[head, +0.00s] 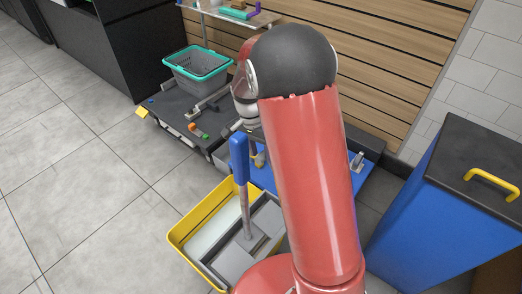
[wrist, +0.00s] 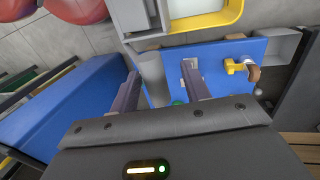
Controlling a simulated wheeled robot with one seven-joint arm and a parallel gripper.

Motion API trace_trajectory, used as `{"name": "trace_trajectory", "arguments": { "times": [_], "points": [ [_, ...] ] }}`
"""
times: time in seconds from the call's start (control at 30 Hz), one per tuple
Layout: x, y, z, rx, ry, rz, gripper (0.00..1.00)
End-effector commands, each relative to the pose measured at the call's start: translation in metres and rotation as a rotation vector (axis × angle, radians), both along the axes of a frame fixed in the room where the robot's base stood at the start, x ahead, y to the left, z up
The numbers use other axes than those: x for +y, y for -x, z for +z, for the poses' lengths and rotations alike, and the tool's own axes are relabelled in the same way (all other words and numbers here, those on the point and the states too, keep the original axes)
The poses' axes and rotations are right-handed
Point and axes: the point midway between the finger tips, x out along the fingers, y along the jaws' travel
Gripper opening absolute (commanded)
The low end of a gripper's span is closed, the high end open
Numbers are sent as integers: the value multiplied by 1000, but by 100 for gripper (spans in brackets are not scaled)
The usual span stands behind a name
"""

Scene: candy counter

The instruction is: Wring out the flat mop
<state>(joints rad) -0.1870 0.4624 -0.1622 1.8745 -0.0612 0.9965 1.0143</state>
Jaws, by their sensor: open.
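A yellow bucket (head: 180,240) stands on the floor at the lower middle of the head view, with a grey wringer (head: 232,262) in it. A blue-gripped handle (head: 239,158) rises nearly upright from the grey part. The bucket's yellow rim also shows at the top of the wrist view (wrist: 228,16). I cannot pick out the flat mop clearly. My gripper (wrist: 161,88) is open and seems empty in the wrist view, its dark fingers apart over the blue platform (wrist: 215,52). My red arm hides the gripper in the head view.
A blue bin (head: 425,215) with a black lid and yellow handle stands at the right. A dark cart deck (head: 175,118) carrying a teal-rimmed grey basket (head: 198,75) is at the back. A yellow clip (wrist: 235,67) is on the blue platform. The tiled floor at left is clear.

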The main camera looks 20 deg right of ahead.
Motion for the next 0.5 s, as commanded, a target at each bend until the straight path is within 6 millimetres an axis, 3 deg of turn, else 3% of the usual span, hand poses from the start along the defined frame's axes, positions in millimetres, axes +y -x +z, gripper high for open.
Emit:
{"name": "trace_trajectory", "arguments": {
  "times": [0.17,0.5],
  "points": [
    [2,-4,15,-5,0,1,47],
    [10,-13,67,-2,-1,1,47]
  ]
}}
